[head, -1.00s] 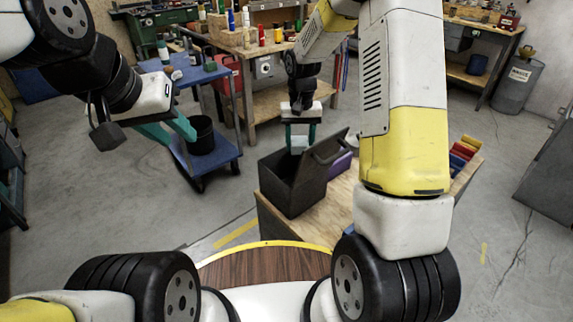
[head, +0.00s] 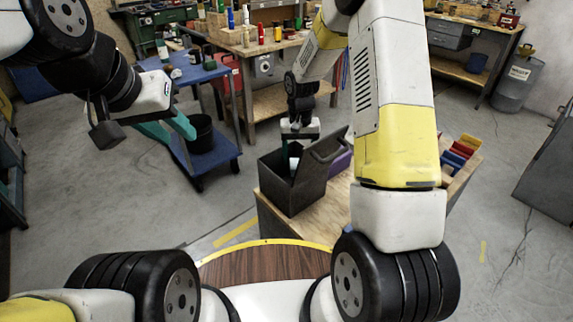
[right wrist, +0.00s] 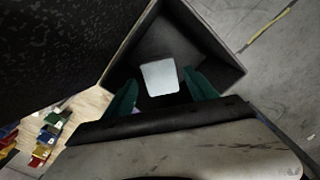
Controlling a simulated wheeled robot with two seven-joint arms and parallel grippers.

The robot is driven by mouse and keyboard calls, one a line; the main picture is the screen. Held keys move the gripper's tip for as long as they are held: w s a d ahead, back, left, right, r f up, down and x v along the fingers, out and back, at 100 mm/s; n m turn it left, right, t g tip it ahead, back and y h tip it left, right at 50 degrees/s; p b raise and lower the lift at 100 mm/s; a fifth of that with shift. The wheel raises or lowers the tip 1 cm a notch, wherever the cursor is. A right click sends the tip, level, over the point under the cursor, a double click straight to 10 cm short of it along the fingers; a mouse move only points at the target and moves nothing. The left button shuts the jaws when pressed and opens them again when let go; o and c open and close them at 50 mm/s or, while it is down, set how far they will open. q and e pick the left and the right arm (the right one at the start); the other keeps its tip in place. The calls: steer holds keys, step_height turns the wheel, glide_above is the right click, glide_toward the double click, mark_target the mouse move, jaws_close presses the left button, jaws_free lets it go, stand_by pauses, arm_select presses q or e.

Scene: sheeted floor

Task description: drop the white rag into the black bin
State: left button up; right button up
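The black bin (head: 278,186) stands open on a wooden-topped stand, its lid tilted up at the right. My right gripper (head: 297,148) points down into the bin's mouth. The white rag (head: 294,163) is at its fingertips, just inside the opening and partly hidden by the bin wall. In the right wrist view the rag (right wrist: 160,77) sits between the two green fingers, with the dark inside of the bin (right wrist: 187,40) around it. The fingers look close against its sides. My left gripper (head: 178,138) is open and empty, off to the left, away from the bin.
A purple item (head: 340,163) lies behind the bin lid. Red, yellow and blue bins (head: 460,152) sit at the stand's right end. A blue cart (head: 212,160) with a black bucket (head: 200,134) stands at the left. The floor left of the stand is clear.

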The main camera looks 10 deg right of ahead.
steer(key=shift+o, duration=0.3)
step_height(320, 180, up, 8)
stand_by(0.5)
steer(key=s+d+r+t+y, duration=0.1)
steer(key=s+d+r+t, duration=0.15)
steer(key=s+r, duration=1.05)
steer(key=s+r+n+t+y, duration=0.1)
steer(key=s+r+t, duration=0.2)
steer(key=s+r, duration=0.4)
steer(key=s, duration=0.5)
steer(key=shift+s+t, duration=0.3)
steer(key=shift+t, duration=0.05)
steer(key=shift+a, duration=0.1)
steer(key=shift+c, duration=0.2)
